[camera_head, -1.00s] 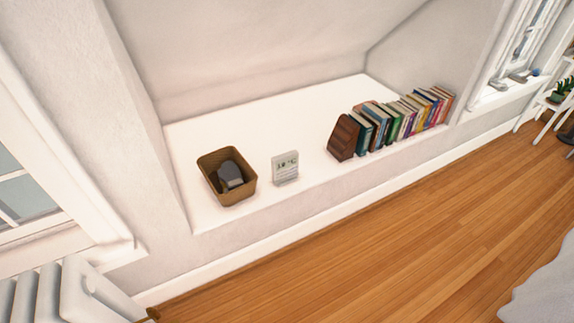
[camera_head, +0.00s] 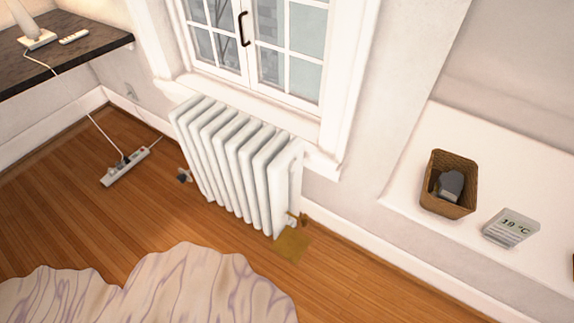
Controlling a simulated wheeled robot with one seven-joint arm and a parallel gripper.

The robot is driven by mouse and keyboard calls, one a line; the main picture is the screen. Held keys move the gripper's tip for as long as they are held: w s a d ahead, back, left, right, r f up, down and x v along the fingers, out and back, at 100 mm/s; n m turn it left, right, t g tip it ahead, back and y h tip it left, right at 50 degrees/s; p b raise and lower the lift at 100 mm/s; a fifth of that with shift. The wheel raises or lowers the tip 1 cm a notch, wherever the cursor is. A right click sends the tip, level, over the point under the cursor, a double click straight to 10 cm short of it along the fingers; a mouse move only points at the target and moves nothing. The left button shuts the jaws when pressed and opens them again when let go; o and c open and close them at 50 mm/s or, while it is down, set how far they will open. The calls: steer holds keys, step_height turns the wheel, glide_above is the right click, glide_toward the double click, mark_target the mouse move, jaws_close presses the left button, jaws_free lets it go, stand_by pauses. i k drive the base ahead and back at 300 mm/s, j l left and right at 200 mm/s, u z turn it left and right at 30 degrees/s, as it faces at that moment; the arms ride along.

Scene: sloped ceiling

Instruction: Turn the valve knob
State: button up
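A white radiator (camera_head: 240,165) stands below the window. A small dark knob (camera_head: 184,175) sticks out low at its left end. A brass valve fitting (camera_head: 297,219) sits low at its right end, close to the wall. Both are small in view, and I cannot tell which one is the task's valve knob or how either is turned. My gripper is not in view.
A yellowish square patch (camera_head: 290,246) lies by the radiator's right end. A pale rug (camera_head: 150,290) covers the floor in front. A power strip (camera_head: 125,167) with a cable lies at left.

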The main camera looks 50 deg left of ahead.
mark_target(182, 178)
steer(key=u, duration=1.65)
steer(key=i+j+u, duration=0.15)
steer(key=i+j, duration=0.25)
steer(key=i+j+u, duration=0.15)
steer(key=i+j, duration=0.2)
steer(key=i, duration=0.25)
steer(key=i+j+u, duration=0.15)
steer(key=i+j, duration=0.15)
steer(key=i, duration=0.2)
steer(key=i+j+u, duration=0.1)
steer(key=i+j, duration=0.15)
steer(key=i, duration=0.3)
